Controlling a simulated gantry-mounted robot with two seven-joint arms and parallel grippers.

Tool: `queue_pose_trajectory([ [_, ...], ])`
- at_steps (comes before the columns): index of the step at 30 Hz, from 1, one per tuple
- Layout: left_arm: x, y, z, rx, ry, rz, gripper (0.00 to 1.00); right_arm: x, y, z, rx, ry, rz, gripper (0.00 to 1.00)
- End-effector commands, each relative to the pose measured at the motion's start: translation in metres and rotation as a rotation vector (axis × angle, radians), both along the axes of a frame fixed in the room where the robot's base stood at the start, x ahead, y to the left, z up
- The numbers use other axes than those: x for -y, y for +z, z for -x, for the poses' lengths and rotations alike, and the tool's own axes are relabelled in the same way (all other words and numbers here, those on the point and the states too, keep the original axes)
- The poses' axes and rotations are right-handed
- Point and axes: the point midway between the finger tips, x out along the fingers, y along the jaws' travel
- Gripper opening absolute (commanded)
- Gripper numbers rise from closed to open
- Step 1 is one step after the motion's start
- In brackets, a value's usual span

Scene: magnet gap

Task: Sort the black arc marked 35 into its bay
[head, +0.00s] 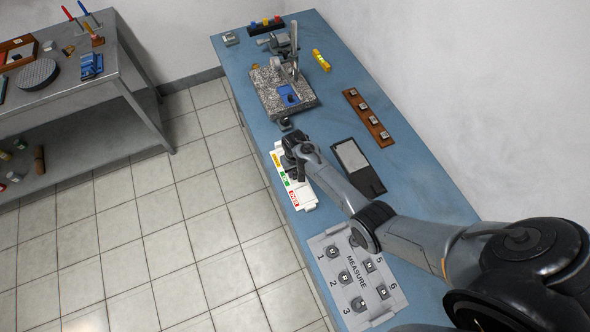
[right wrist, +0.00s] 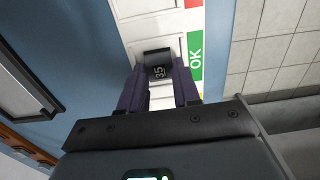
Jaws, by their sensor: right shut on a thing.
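The black arc marked 35 (right wrist: 158,62) shows in the right wrist view, held between the fingertips of my right gripper (right wrist: 160,75). Its number faces the camera. It is over the white bay tray (head: 306,188), close to the green OK label (right wrist: 196,50); I cannot tell whether it touches the tray floor. In the head view my right gripper (head: 297,168) is above the tray, and the wrist hides the arc. The tray has yellow, green and red labels along its left edge. My left gripper is not in view.
A grey MEASURE plate (head: 337,243) with several small blocks lies nearer on the blue bench. A granite block (head: 268,97) with a gauge stand is farther back. A black-framed panel (head: 371,178) and a wooden rack (head: 358,104) lie to the right. Bare bench lies between them.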

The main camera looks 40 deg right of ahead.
Motion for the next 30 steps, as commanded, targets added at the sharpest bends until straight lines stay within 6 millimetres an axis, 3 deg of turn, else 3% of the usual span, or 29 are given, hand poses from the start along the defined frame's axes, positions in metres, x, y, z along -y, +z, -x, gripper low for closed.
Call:
queue_pose_trajectory([
  [8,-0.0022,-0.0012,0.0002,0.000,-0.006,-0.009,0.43,0.0002,-0.0022,-0.0002,0.000,0.000,0.000,0.00],
  [9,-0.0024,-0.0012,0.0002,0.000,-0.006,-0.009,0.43,0.0001,-0.0023,-0.0002,0.000,0.000,0.000,0.33],
  [15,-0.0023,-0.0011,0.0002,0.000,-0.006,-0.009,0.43,0.0002,-0.0022,-0.0002,0.000,0.000,0.000,0.61],
  [21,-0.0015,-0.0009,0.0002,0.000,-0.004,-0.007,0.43,0.0001,-0.0024,0.0000,0.000,0.000,0.000,0.60],
  [27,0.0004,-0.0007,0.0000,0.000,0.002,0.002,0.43,0.0001,-0.0024,0.0000,0.000,0.000,0.000,0.34],
  [30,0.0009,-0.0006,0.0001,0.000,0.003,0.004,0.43,0.0001,-0.0024,0.0000,0.000,0.000,0.000,0.34],
])
